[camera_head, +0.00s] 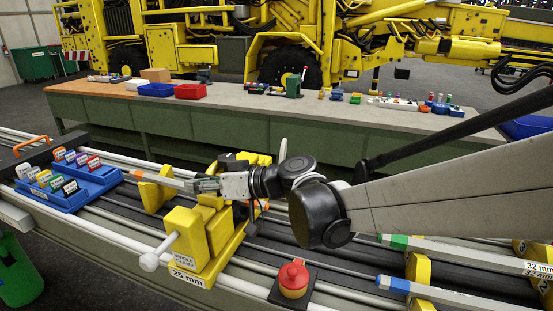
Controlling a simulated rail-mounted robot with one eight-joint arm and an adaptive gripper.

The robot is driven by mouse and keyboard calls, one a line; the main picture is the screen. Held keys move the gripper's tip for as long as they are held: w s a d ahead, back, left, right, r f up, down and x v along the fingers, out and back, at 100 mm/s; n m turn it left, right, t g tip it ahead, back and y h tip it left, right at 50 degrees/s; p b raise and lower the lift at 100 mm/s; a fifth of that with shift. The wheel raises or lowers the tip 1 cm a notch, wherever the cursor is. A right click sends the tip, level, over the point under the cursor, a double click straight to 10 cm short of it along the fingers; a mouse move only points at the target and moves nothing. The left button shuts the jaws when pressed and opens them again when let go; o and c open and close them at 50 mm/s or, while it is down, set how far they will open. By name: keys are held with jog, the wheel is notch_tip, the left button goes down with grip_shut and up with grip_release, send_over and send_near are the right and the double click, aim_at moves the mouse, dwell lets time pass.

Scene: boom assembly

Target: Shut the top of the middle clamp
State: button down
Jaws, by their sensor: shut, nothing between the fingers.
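The yellow middle clamp (188,230) stands at the front centre on a base marked 25 mm. A white rod with a ball end (150,262) sticks out of its front left. Yellow blocks rise behind its front face; I cannot tell from this view how far its top is open. My gripper (198,185) is shut and empty, just above and behind the clamp, pointing left. I cannot tell whether it touches the clamp. My gripper and arm partly hide the far side of the clamp.
A grey tube with an orange band (138,175) runs left of my gripper past a yellow block (155,191). A blue tray (70,187) of labelled coloured pieces lies at left. A red button (293,280) sits in front. A long bench (330,112) stands behind.

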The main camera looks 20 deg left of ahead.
dwell(0.5)
jog(key=d+r+p, duration=0.3)
jog(key=d+r, duration=0.3)
jog(key=d, duration=0.4)
jog(key=s+d+f+m+t+h, duration=0.2)
jog(key=s+d+f+m+h, duration=0.1)
jog(key=d, duration=1.1)
jog(key=s+d+f+m+t+h, duration=0.2)
jog(key=s+d+f+m+h, duration=0.2)
jog(key=d, duration=1)
jog(key=s+d+f+m+t+h, duration=0.3)
jog(key=d+m+h, duration=0.3)
jog(key=d, duration=0.8)
jog(key=shift+s+f+m+h, duration=0.4)
jog(key=shift+f+h, duration=0.25)
jog(key=shift+h, duration=0.55)
